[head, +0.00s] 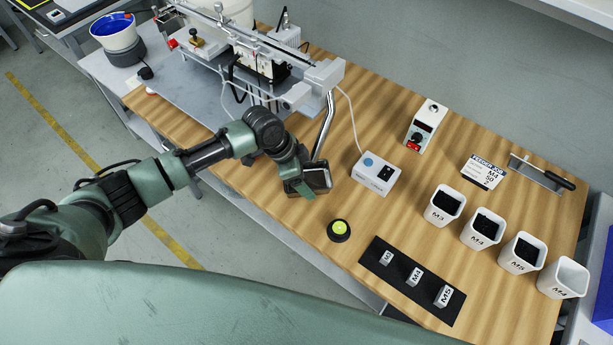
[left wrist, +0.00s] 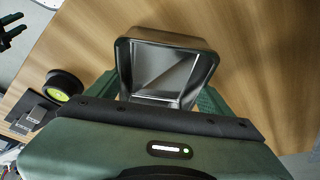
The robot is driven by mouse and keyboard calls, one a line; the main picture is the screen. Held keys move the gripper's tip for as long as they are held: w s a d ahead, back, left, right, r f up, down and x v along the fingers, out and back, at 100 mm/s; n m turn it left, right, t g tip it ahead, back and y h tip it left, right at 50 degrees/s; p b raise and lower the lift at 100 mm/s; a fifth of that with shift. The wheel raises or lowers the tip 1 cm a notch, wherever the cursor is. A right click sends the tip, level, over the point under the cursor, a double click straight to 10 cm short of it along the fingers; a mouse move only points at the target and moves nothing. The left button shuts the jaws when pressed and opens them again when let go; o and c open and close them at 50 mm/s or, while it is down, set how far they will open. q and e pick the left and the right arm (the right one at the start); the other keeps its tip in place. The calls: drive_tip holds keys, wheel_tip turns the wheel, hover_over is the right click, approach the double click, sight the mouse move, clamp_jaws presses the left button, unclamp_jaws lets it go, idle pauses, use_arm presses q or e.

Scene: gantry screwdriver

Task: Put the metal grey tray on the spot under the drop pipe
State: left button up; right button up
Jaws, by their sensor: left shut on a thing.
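My left gripper (head: 303,184) is shut on the metal grey tray (head: 318,178), a small dark open box. In the left wrist view the tray (left wrist: 168,68) is empty, with its open mouth facing the camera, held between the green fingers. The shiny drop pipe (head: 325,128) slants down from the gantry feeder, its lower end close above the tray in the head view. I cannot tell whether the tray touches the table. The spot under the pipe is hidden by the gripper and tray.
A black button with a yellow-green top (head: 339,230) stands close to the tray. A white switch box (head: 375,174) is right of it. A black pad (head: 412,281) holds labelled blocks. Several white bins (head: 444,206) stand at the right. The wooden table (head: 300,222) is bare near the gripper.

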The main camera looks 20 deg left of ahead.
use_arm(q)
drive_tip(key=shift+d+f, duration=0.3)
drive_tip(key=shift+f, duration=0.05)
drive_tip(key=shift+s+a+f, duration=0.1)
drive_tip(key=shift+s+f, duration=0.2)
drive_tip(key=o, duration=1.5)
drive_tip(key=shift+f, duration=0.15)
drive_tip(key=shift+r, duration=0.35)
drive_tip(key=w+v, duration=0.1)
drive_tip(key=v, duration=1.1)
drive_tip(key=shift+r, duration=0.55)
drive_tip(key=shift+s, duration=0.15)
